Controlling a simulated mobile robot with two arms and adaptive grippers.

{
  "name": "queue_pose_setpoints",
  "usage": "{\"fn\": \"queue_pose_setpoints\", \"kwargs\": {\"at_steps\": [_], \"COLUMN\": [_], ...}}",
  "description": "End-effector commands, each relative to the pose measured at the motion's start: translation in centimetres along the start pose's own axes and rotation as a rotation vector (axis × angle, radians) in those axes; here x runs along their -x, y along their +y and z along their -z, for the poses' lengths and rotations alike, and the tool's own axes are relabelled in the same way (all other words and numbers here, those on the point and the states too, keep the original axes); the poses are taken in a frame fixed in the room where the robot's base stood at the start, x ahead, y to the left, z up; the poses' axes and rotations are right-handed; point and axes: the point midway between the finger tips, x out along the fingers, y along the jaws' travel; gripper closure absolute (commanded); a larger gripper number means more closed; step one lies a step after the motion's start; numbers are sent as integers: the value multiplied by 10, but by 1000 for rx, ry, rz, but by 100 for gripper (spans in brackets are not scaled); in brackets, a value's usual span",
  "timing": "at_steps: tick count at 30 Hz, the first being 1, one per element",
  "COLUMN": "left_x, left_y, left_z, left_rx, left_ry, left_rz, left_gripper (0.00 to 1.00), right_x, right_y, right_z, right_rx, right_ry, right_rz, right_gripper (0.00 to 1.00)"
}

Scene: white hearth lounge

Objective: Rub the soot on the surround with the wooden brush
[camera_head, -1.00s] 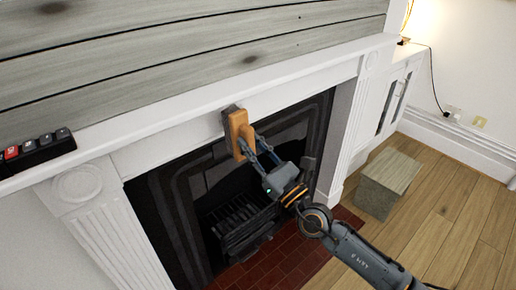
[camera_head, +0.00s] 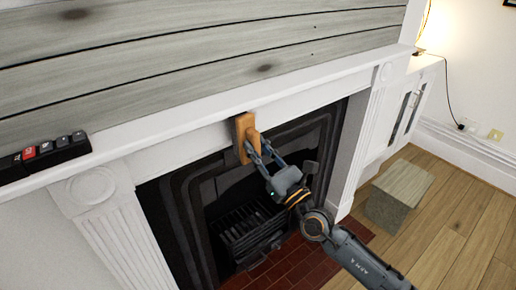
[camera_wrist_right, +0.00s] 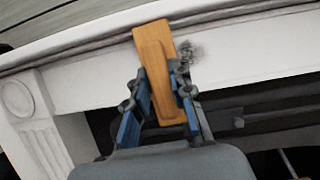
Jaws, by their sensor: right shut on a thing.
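The wooden brush (camera_head: 245,138) has an orange-brown block and handle. It is against the white band of the surround (camera_head: 190,147), just under the mantel shelf. My right gripper (camera_head: 257,147) is shut on its handle, one finger on each side. In the right wrist view the brush (camera_wrist_right: 160,50) stands nearly upright between my fingers. A dark smudge of soot (camera_wrist_right: 190,53) shows on the white band just right of the brush; part may be hidden behind it. The bristles are hardly visible, so contact is hard to tell. My left gripper is not in view.
The mantel shelf (camera_head: 150,137) juts out above the brush. A dark object with a red key or block (camera_head: 45,152) sits on its left end. The dark firebox grate (camera_head: 250,230) is below. A grey block (camera_head: 398,193) stands on the floor at right.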

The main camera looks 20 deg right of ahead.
Motion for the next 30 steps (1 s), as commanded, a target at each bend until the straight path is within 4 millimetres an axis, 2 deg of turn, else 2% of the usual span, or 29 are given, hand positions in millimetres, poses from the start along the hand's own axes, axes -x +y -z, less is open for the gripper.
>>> {"fn": "queue_pose_setpoints", "kwargs": {"at_steps": [30], "left_x": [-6], "left_y": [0], "left_z": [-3], "left_rx": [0], "left_ry": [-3], "left_rz": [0], "left_gripper": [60], "right_x": [-17], "right_y": [-1], "right_z": [6], "right_rx": [0], "right_ry": [-3], "right_rz": [1], "right_gripper": [100]}}
